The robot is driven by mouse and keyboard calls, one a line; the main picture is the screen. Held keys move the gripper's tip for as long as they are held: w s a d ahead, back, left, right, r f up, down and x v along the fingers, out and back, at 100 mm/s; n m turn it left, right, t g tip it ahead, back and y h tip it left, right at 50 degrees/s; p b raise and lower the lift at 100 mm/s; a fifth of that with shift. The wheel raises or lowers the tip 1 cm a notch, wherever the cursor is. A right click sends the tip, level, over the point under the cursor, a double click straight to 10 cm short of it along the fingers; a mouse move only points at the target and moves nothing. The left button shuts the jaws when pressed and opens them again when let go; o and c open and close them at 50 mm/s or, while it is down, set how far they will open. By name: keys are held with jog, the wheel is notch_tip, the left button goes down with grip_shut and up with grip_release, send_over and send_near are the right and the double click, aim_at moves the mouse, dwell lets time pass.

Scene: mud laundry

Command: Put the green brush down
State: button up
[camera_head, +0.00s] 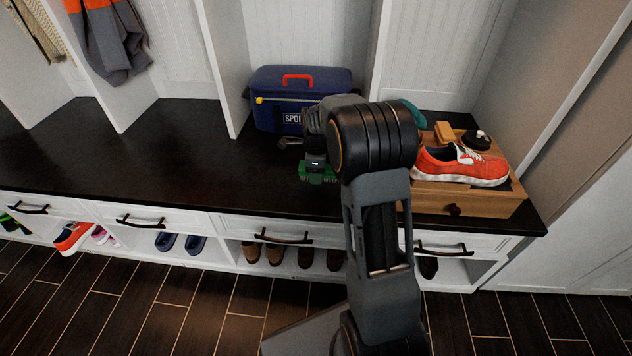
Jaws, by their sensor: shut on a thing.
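The green brush (318,172) is at or just above the dark bench top, in front of the blue bag. My gripper (316,160) points down and is shut on the brush from above. Its fingers are small and partly hidden by my arm. I cannot tell whether the brush touches the bench top (190,150).
A blue sports bag (335,80) with a red handle stands behind the brush. To the right, a wooden box (475,198) carries an orange shoe (460,165), a small wooden block (444,131) and a dark round item (476,140). The bench top to the left is clear.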

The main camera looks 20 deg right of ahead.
jog(key=shift+w+f, duration=0.3)
jog(key=shift+f, duration=0.2)
jog(key=shift+w+f+b, duration=0.1)
jog(key=shift+f+b, duration=0.7)
jog(key=shift+f, duration=0.7)
jog(key=o, duration=0.8)
jog(key=shift+f, duration=0.15)
jog(key=shift+o, duration=0.2)
